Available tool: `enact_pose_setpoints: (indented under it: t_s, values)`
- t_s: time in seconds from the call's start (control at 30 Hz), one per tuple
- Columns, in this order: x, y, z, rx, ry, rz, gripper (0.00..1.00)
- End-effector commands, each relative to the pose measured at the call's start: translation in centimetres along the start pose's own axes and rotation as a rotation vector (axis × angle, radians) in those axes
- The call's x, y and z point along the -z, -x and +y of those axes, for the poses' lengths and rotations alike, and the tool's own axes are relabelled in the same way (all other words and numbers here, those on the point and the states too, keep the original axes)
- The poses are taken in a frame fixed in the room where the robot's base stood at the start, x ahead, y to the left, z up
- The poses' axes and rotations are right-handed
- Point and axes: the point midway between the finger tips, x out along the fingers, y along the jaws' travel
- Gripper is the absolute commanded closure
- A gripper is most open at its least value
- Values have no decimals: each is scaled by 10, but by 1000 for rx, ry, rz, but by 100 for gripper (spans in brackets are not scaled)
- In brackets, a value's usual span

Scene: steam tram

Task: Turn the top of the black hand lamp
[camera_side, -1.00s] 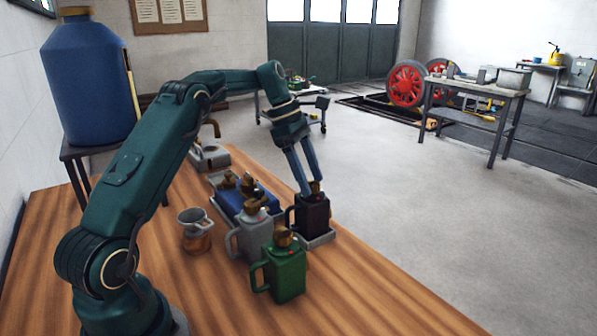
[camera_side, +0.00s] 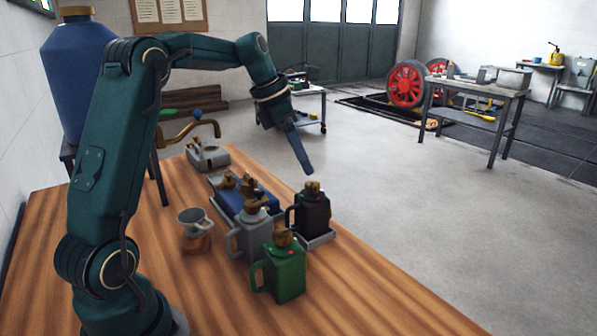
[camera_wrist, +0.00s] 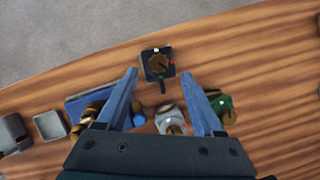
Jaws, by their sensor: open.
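The black hand lamp (camera_side: 313,215) stands upright on the bench with a small brass top (camera_side: 312,188) and a side handle. In the wrist view, the lamp (camera_wrist: 170,71) is seen from above, just beyond the fingertips, with its brass top (camera_wrist: 157,64) showing a dark line across it. My gripper (camera_side: 308,172) is above the lamp, apart from it. In the wrist view my gripper (camera_wrist: 160,72) is open and empty, its blue fingers spread wide. In the side view one finger hides the other.
A grey lamp (camera_side: 252,232) and a green lamp (camera_side: 286,272) stand close by. A blue box (camera_side: 236,203) with brass fittings lies behind them. A low tray edge (camera_side: 322,240) shows under the black lamp. The bench's front is bare.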

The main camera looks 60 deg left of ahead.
Motion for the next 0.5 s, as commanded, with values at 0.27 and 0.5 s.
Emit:
enact_pose_setpoints:
  t_s: [0.27,0.5]
  values:
    - [-24,28,-42,-29,-137,-45,31]
    - [-25,48,-82,-53,-328,-56,31]
